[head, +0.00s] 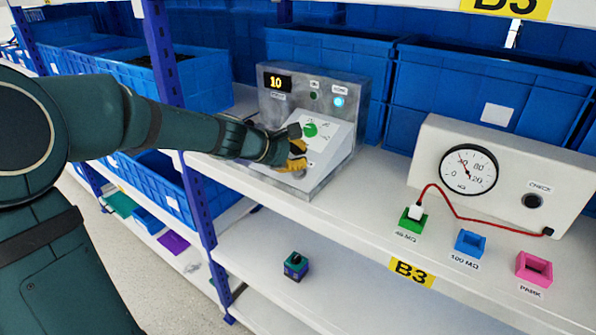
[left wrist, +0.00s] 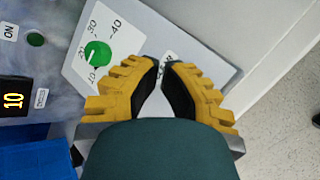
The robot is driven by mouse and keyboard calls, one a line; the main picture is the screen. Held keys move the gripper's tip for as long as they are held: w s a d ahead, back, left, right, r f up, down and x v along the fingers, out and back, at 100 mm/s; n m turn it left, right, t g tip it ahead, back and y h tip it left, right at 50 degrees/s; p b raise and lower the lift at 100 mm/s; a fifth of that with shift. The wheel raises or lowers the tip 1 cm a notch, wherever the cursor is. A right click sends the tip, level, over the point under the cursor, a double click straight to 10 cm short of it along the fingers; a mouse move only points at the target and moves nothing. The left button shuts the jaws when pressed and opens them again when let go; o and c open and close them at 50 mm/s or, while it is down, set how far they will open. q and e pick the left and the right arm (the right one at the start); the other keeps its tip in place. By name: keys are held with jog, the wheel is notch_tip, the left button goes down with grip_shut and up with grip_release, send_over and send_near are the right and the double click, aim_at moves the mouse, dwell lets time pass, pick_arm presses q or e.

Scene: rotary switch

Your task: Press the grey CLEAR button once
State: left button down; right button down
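A grey control box (head: 340,150) stands on the shelf, its display (head: 278,82) reading 10. Its sloped white panel carries a green knob (head: 310,130), also in the left wrist view (left wrist: 98,54). My left gripper (head: 301,157) is over the panel's lower part, below the knob. In the left wrist view its yellow fingers (left wrist: 160,66) come together at the tips with only a narrow gap, holding nothing visible. Part of a dark label (left wrist: 168,58) shows by the tips.
A white gauge box (head: 500,140) stands to the right, with a red cable to a plug on a green block (head: 412,219). Blue (head: 470,243) and pink (head: 534,268) sockets line the shelf front. Blue bins (head: 470,95) stand behind. A small dark cube (head: 296,266) lies on the lower shelf.

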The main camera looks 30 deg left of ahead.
aim_at(293, 182)
pick_arm(q)
jog(key=shift+f, duration=0.1)
jog(key=shift+w+f+b, duration=0.2)
jog(key=shift+f+b, duration=0.1)
jog(key=shift+b, duration=0.1)
jog(key=shift+w+f+b, duration=0.15)
jog(key=shift+f+b, duration=0.25)
dwell(0.6)
dwell(0.3)
jog(key=shift+s+r+p, duration=0.35)
jog(key=shift+r+p, duration=0.3)
jog(key=shift+r, duration=0.15)
jog(key=shift+r, duration=0.1)
jog(key=r+p, duration=0.1)
jog(key=s+r+p, duration=0.1)
jog(key=r, duration=0.1)
jog(key=s+r+p, duration=0.1)
jog(key=p, duration=0.1)
jog(key=shift+a+r, duration=0.1)
jog(key=shift+r, duration=0.15)
jog(key=shift+w, duration=0.1)
